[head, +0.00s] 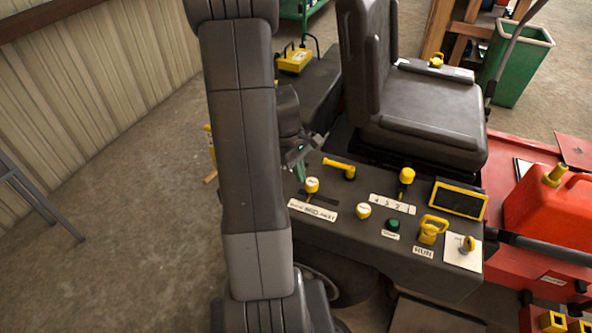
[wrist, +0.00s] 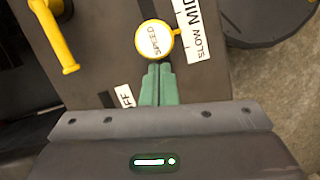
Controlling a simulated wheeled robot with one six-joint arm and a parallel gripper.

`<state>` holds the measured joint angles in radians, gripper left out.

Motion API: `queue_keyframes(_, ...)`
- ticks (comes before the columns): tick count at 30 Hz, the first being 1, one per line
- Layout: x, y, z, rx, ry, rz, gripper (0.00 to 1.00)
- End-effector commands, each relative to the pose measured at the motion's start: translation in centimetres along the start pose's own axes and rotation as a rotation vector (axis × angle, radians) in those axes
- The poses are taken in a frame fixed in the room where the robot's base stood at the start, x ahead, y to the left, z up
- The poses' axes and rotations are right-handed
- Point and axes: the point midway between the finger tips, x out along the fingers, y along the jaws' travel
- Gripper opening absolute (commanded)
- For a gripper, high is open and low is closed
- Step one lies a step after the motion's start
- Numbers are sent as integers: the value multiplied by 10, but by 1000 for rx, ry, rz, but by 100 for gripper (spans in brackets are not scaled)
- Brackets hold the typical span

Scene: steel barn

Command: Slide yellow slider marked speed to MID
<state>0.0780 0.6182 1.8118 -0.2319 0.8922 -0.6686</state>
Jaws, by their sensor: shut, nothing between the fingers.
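The yellow slider (head: 312,186), with a round white cap reading SPEED, stands on the dark console. It shows at the top of the wrist view (wrist: 155,39). Its white label (head: 313,210) lies along the console's front edge. In the wrist view the label (wrist: 193,28) shows SLOW and MID to the right of the knob. My gripper (head: 299,166) is shut and empty, just behind the slider. In the wrist view its green fingertips (wrist: 158,68) lie right below the knob; whether they touch it is unclear.
A black seat (head: 420,105) stands behind.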

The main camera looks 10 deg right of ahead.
Motion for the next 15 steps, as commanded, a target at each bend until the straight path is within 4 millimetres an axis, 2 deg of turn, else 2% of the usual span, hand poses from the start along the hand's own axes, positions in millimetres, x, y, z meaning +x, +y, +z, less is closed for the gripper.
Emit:
queue_keyframes(6,0,0,2,1,0,0,0)
queue_keyframes(12,4,5,19,3,0,0,0)
queue_keyframes(15,5,5,20,0,0,0,0)
